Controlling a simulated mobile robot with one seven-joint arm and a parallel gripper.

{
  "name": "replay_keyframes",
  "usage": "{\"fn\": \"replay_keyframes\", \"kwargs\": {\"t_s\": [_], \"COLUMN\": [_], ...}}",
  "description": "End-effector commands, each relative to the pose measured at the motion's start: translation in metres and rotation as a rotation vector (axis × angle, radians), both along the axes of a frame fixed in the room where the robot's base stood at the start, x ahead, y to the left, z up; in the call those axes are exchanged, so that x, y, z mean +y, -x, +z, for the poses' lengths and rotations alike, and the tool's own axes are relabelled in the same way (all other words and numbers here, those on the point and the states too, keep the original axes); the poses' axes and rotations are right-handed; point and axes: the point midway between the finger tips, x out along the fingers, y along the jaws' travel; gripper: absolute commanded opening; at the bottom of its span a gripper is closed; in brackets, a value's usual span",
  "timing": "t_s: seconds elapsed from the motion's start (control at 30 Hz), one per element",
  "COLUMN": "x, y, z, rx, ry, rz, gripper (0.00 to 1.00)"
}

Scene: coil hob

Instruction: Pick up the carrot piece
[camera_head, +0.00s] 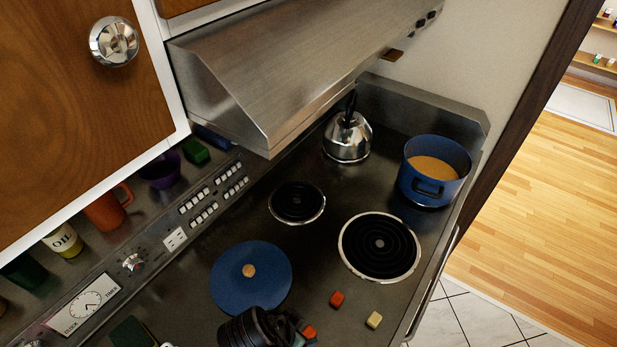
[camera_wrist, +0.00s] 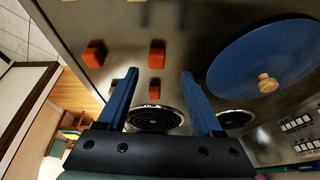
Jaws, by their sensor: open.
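Three orange-red blocks that look like carrot pieces show in the wrist view: one at upper left (camera_wrist: 94,54), one top centre (camera_wrist: 157,54), and a smaller-looking one (camera_wrist: 154,88) below it. The last two appear between my gripper's fingers (camera_wrist: 158,74), which are open and empty. In the head view one orange-red carrot piece (camera_head: 337,299) lies on the hob below the large front coil. Another (camera_head: 309,332) lies close to my gripper (camera_head: 292,330), partly hidden by it. I cannot tell how high the fingertips are above the hob.
A pale yellow block (camera_head: 374,320) lies near the front edge. A blue lid (camera_head: 251,280) is left of the blocks. Beyond are two coil burners (camera_head: 379,246) (camera_head: 297,202), a kettle (camera_head: 347,137) and a blue pot (camera_head: 434,172). The range hood (camera_head: 290,70) overhangs the back.

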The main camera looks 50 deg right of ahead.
Motion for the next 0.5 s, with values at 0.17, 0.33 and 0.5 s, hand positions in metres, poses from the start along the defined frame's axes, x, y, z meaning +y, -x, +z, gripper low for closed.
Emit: {"fn": "replay_keyframes", "kwargs": {"t_s": [0.17,0.33,0.5], "x": [-0.006,-0.015,-0.019], "y": [0.005,0.007,0.007], "z": [-0.014,-0.036,-0.048], "rx": [0.004,0.003,0.000], "ry": [-0.002,-0.001,-0.001], "rz": [-0.003,-0.001,-0.001], "gripper": [0.68,0.68,0.68]}}
